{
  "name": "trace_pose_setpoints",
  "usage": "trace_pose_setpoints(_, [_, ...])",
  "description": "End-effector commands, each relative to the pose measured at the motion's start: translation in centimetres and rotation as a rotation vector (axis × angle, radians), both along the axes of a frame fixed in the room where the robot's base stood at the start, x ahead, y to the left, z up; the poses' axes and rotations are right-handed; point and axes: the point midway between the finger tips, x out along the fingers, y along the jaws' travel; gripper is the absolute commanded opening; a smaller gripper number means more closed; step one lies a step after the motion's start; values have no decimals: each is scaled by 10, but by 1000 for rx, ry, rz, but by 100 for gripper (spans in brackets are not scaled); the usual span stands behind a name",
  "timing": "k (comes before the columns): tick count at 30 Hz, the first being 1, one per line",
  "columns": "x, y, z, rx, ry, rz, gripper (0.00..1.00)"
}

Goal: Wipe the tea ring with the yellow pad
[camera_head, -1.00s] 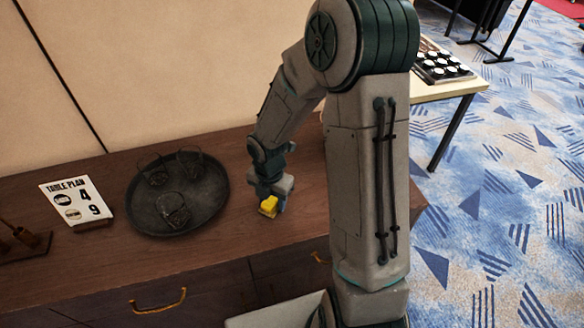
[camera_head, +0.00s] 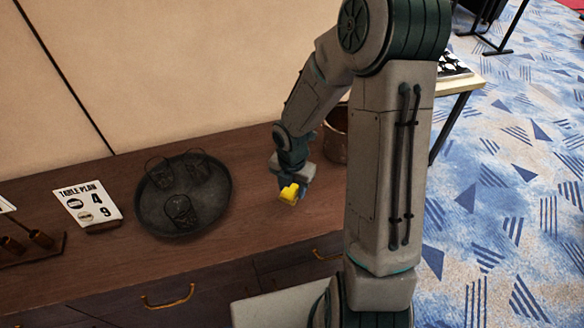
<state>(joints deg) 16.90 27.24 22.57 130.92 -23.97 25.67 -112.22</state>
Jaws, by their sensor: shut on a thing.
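The yellow pad (camera_head: 290,193) is held in my gripper (camera_head: 293,188), low over the brown sideboard top (camera_head: 258,222), right of the round tray. My gripper is shut on the pad. I cannot tell whether the pad touches the wood. No tea ring shows on the bare wood in view; the pad, my gripper or my arm may hide it.
A dark round tray (camera_head: 226,205) with glasses stands left of my gripper. A table plan card (camera_head: 88,205) stands further left, beside a wooden holder (camera_head: 40,238). A brown pot (camera_head: 336,146) stands behind my arm, near the wall. The front strip of wood is clear.

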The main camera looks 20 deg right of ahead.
Motion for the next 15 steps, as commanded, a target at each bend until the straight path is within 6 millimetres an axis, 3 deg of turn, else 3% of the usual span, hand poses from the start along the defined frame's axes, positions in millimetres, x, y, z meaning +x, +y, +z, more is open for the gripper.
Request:
trace_pose_setpoints(1, [0,1,10,0,0,1,23])
trace_pose_setpoints(9, [0,3,33,0,0,7,23])
trace_pose_setpoints(15, [0,4,37,0,0,9,23])
